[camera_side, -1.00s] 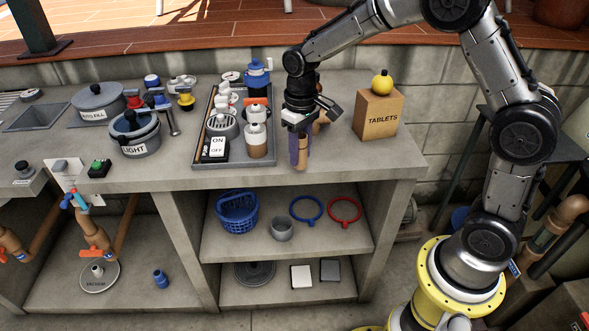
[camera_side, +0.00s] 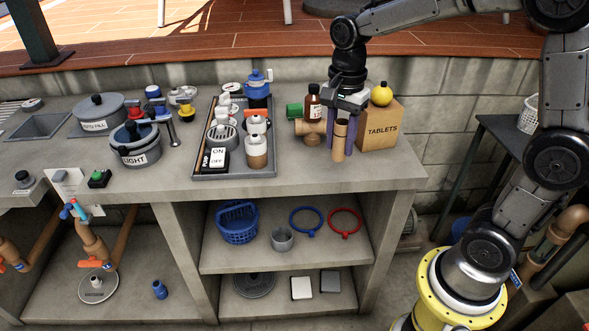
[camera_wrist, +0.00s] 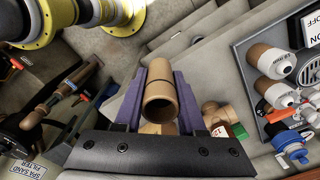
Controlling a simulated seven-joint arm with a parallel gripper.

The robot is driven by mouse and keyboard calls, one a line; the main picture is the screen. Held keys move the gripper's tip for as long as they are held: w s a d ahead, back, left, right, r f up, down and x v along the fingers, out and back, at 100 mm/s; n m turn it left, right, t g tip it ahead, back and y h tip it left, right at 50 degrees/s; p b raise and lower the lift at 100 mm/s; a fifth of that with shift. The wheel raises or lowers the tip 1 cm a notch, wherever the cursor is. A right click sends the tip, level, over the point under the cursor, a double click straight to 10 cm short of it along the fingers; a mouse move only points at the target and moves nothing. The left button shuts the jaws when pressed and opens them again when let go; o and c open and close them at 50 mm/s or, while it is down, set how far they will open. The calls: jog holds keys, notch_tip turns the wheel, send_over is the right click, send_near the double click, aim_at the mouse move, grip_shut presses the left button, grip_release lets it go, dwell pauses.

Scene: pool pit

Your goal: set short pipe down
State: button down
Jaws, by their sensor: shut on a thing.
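The short pipe (camera_side: 338,142) is a tan tube. In the side view it stands about upright between the purple fingers of my gripper (camera_side: 343,148), over the counter just in front and to the left of the TABLETS box. I cannot tell whether its lower end touches the counter. The wrist view shows the short pipe (camera_wrist: 159,100) with its open end facing the camera, and my gripper (camera_wrist: 158,78) shut on it from both sides.
A brown bottle (camera_side: 313,104) and a tan pipe fitting (camera_side: 311,130) with a green end are close left of my gripper. The TABLETS box (camera_side: 379,129) carries a yellow ball. A grey tray (camera_side: 234,172) holds several parts farther left. The counter's front strip (camera_side: 330,178) is clear.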

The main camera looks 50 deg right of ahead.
jog(key=shift+d+r, duration=0.25)
jog(key=shift+r, duration=0.3)
jog(key=w+f, duration=0.3)
jog(key=w, duration=0.1)
jog(key=w+f, duration=0.3)
jog(key=w, duration=0.1)
jog(key=w+d+f, duration=0.1)
jog(key=w+f, duration=0.2)
jog(key=w, duration=0.2)
jog(key=shift+d, duration=0.1)
jog(key=shift+w+f, duration=0.2)
jog(key=shift+f, duration=0.05)
jog(key=shift+w+f, duration=0.15)
jog(key=shift+f, duration=0.65)
jog(key=shift+w+f, duration=0.1)
jog(key=shift+f, duration=0.7)
jog(key=shift+f, duration=0.2)
